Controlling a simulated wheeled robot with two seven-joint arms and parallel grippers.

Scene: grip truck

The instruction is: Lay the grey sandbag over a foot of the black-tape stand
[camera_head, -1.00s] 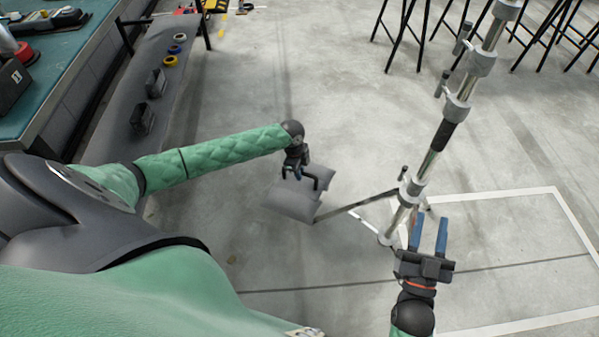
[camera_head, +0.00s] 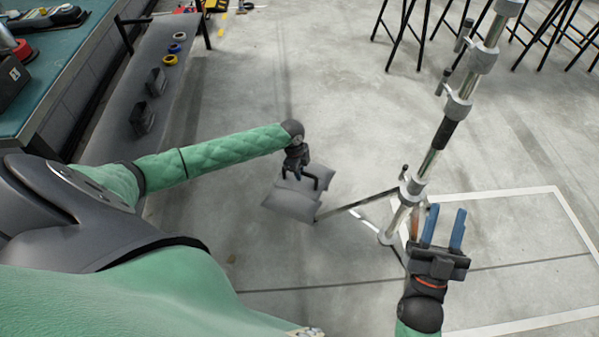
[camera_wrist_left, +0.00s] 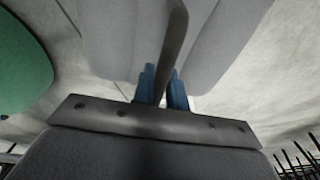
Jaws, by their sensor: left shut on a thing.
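The grey sandbag (camera_head: 292,206) hangs in two lobes under my left gripper (camera_head: 300,178), beside the end of a foot of the stand. My left gripper is shut on the bag's dark strap; in the left wrist view the strap (camera_wrist_left: 173,50) runs between the blue fingers (camera_wrist_left: 164,90), with the pale bag lobes (camera_wrist_left: 110,40) beyond. The silver stand (camera_head: 424,165) with a black tape band (camera_head: 444,134) rises at the right. One foot (camera_head: 352,203) reaches left to the bag; whether they touch is unclear. My right gripper (camera_head: 442,228) is open and empty, near the stand's base.
A white taped rectangle (camera_head: 500,193) lies on the floor around the stand's right side. Black stand legs (camera_head: 400,35) are at the back right. A grey bench (camera_head: 150,85) with tape rolls and dark items stands left. Floor between is clear.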

